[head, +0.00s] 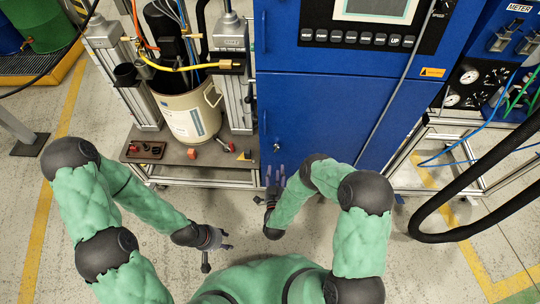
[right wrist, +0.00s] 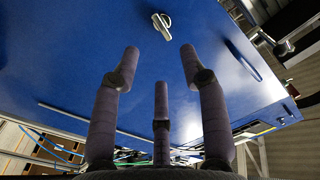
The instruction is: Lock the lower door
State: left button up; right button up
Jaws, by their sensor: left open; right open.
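The blue lower door (head: 325,112) of the cabinet is flush with the cabinet front and looks closed. A small silver lock with a key-like piece (head: 277,147) sits near its left edge. In the right wrist view this lock (right wrist: 162,24) is ahead of the fingertips, near the top centre. My right gripper (head: 275,180) is open and empty just in front of the door, below the lock in the picture. Its three fingers (right wrist: 160,72) are spread and apart from the lock. My left gripper (head: 218,244) is open and empty, low over the floor, away from the cabinet.
A blue handle (right wrist: 238,53) sticks out from the door to the right of the lock in the wrist view. Left of the cabinet stands a pump frame with a beige drum (head: 190,115) on a brown base plate (head: 190,152). A thick black hose (head: 480,170) loops at right.

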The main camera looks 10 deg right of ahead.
jog(key=b+x, duration=0.3)
jog(key=x, duration=0.6)
jog(key=shift+w, duration=0.35)
jog(key=shift+c, duration=0.3)
grip_shut()
